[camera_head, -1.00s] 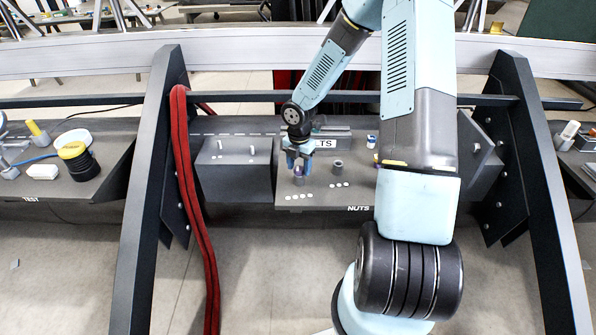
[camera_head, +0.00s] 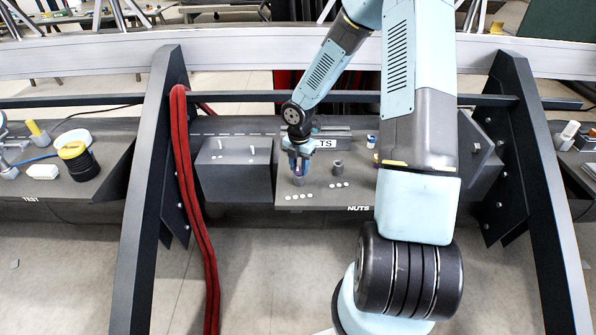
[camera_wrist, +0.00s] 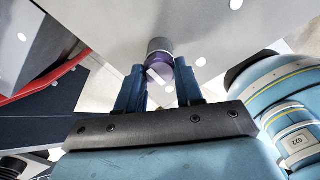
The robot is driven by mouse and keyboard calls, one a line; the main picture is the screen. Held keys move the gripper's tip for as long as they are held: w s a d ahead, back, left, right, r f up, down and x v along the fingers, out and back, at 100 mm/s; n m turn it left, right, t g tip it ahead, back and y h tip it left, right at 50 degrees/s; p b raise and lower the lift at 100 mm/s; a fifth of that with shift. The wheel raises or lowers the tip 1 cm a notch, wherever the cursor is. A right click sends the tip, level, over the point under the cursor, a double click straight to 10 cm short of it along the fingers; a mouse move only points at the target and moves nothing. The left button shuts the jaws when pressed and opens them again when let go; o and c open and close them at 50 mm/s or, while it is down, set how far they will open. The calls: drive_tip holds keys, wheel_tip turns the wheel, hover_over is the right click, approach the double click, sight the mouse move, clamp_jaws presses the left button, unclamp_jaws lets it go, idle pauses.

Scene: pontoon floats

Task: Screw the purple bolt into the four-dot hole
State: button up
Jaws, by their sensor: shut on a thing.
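My gripper (camera_head: 299,168) points down over the panel marked NUTS and is shut on the purple bolt (camera_wrist: 160,66). In the wrist view, the bolt sits between the two blue fingers (camera_wrist: 160,82), lined up with a grey collar (camera_wrist: 160,45). In the head view, this left collar (camera_head: 298,181) stands directly under my gripper, behind a row of several white dots (camera_head: 299,196), the four-dot hole. The bolt appears to meet the collar; how deep it is in cannot be told. The fingers hide most of the bolt in the head view.
Another grey collar (camera_head: 338,169) stands just right of my gripper, with its own white dots (camera_head: 339,185). A grey block (camera_head: 234,170) with two pale pegs is at left. A red hose (camera_head: 190,200) hangs down the left frame post. A small white-and-blue item (camera_head: 371,141) stands behind.

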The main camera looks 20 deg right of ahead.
drive_tip(key=shift+c, duration=0.7)
drive_tip(key=m, duration=0.8)
drive_tip(key=shift+m, duration=0.4)
drive_tip(key=m, duration=0.3)
drive_tip(key=shift+a+m, duration=0.1)
drive_tip(key=shift+m, duration=1)
drive_tip(key=m, duration=0.8)
drive_tip(key=shift+f+m, duration=0.1)
drive_tip(key=shift+m, duration=0.9)
